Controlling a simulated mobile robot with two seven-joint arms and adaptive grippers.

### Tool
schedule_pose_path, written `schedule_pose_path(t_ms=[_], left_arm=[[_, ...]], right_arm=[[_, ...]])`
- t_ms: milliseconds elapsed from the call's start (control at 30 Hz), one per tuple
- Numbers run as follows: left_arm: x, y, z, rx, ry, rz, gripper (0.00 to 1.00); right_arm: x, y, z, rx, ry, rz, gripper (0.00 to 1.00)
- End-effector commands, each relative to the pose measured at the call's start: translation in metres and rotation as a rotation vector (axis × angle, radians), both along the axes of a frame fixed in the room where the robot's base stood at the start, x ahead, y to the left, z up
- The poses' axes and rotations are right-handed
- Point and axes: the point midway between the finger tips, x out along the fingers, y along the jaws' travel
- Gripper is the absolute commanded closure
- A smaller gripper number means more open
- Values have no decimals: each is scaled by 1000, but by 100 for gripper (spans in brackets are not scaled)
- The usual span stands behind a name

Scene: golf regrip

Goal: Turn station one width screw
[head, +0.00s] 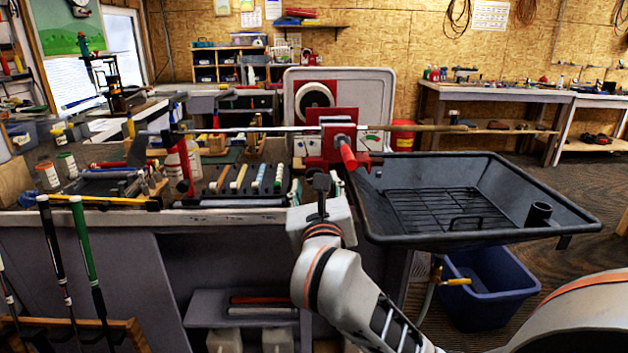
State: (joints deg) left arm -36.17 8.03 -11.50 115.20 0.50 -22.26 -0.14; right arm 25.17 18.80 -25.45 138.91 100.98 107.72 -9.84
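A red clamp station (330,148) stands at the right end of the workbench. A red cylindrical knob (348,154) sticks out from its front toward me. I cannot tell for sure whether this knob is the width screw. A golf club shaft (265,129) lies level across the clamp, with a tan grip end (428,127) at the right. My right gripper (320,182) is just below and left of the knob, in front of the bench edge, and appears apart from the knob. It is small and dark, seen from behind, so its opening is hidden. My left gripper is not in view.
A black tray (530,185) with a wire rack is right of the clamp, above a blue bin (485,290). A red stand (182,165) is under the shaft's left part. A tool tray (245,180) is on the bench. Clubs (84,240) stand upright at lower left.

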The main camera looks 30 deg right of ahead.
Motion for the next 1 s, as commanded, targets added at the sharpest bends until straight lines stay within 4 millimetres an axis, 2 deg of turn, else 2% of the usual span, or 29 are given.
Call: schedule_pose_path(t_ms=[233,600,633,700,767,1000], left_arm=[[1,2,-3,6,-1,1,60],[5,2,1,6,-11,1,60],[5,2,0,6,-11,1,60],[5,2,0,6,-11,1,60],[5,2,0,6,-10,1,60],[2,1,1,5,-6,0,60]], right_arm=[[26,-17,-1,-2,0,-3,56],[31,-20,0,0,0,-1,56],[31,-20,0,0,0,-1,61],[31,-20,0,0,0,-1,79],[31,-20,0,0,0,-1,93],[31,-20,0,-7,4,-1,93]])
